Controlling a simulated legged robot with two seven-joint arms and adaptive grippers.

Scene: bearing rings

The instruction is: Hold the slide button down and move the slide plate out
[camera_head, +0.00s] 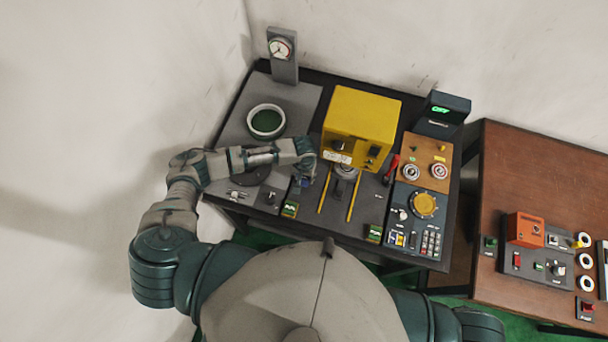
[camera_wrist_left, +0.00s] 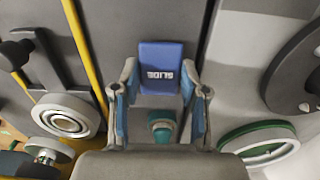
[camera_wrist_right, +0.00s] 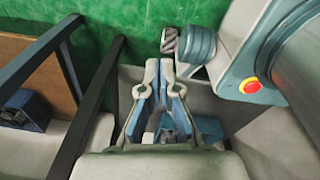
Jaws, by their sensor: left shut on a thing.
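The blue block marked SLIDE (camera_wrist_left: 161,66) lies between the fingertips of my left gripper (camera_wrist_left: 160,88). The fingers are shut on its sides. A teal round part (camera_wrist_left: 163,126) shows between the fingers, nearer the palm. In the head view my left gripper (camera_head: 307,168) is over the bench, left of the yellow rails (camera_head: 324,188), and hides most of the block. The slide plate seems to be the grey piece with a ring (camera_head: 346,172) between the rails, before the yellow machine. My right gripper (camera_wrist_right: 160,68) hangs low beside my body with its fingertips together and nothing seen between them.
The yellow machine (camera_head: 361,127) stands behind the rails. A red lever (camera_head: 391,170) and control panels (camera_head: 423,205) are to the right. A green-lined round dish (camera_head: 265,121) and a gauge post (camera_head: 282,54) are at the left back. A brown table (camera_head: 532,180) stands right.

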